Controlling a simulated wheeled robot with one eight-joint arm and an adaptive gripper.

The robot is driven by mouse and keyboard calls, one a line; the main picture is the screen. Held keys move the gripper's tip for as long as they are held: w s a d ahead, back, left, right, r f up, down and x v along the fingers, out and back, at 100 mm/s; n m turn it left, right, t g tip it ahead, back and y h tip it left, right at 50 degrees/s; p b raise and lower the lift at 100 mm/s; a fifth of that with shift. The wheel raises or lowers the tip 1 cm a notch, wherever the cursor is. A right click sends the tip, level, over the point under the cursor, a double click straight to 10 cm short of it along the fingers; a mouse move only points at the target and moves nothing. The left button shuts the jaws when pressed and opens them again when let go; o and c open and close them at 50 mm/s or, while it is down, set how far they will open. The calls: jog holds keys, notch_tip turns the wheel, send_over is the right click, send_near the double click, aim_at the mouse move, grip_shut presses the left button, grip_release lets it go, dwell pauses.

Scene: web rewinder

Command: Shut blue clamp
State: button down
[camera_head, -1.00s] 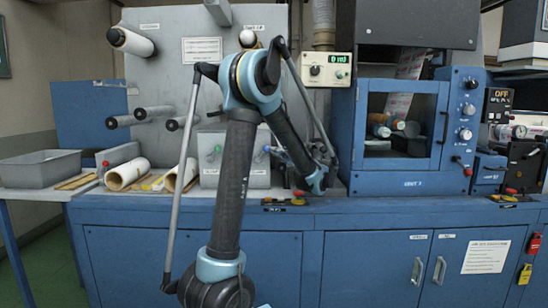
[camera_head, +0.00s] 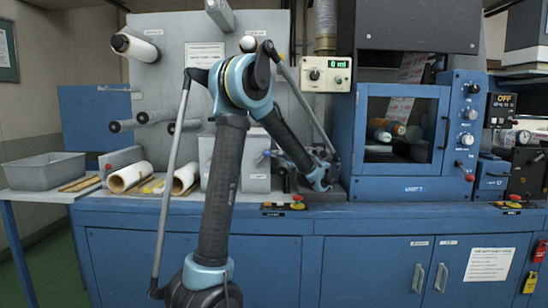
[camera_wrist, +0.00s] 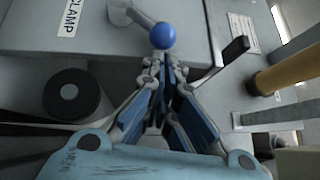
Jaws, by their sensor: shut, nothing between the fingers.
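The blue clamp shows in the wrist view as a round blue knob (camera_wrist: 162,36) on a short grey lever, beside a grey housing with a "CLAMP" label (camera_wrist: 71,18). My gripper (camera_wrist: 165,62) has its fingers together, with nothing between them. The fingertips are just below the knob in the wrist view, very close to it; I cannot tell whether they touch. In the head view my gripper (camera_head: 277,156) is by the right side of the grey clamp box (camera_head: 257,178), small and partly hidden by my arm.
A black roll (camera_wrist: 76,96) is left of my fingers in the wrist view. A black handle (camera_wrist: 234,51) and a yellow bar (camera_wrist: 290,68) are on the right. The blue cabinet with a window (camera_head: 402,125) stands right of my arm. Cardboard cores (camera_head: 129,177) lie on the bench's left.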

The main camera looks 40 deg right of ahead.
jog(key=d+v, duration=0.1)
jog(key=v, duration=1)
jog(key=shift+d+f, duration=0.3)
jog(key=shift+d, duration=0.1)
jog(key=shift+s, duration=0.1)
